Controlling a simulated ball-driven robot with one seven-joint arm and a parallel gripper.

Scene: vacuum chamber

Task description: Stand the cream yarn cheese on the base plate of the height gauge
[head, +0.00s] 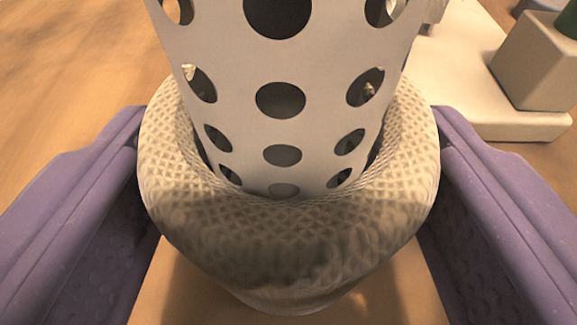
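The cream yarn cheese (290,240) fills the middle of the head view. It is a thick ring of cross-wound yarn around a pale tube (228,70) with round holes, which rises toward the camera and out of the top of the picture. My gripper (288,150) has one purple finger on each side of the yarn, and both fingers appear to press against it. Its underside is hidden, so I cannot tell whether it touches the surface below. A pale flat plate (450,85), seemingly the base plate of the height gauge, lies at the upper right, partly hidden by the tube and yarn.
A beige block (535,65) stands on the right part of the plate, with something green on top at the picture's edge. A dark object shows at the top right corner. The wooden surface (70,70) at the upper left is clear.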

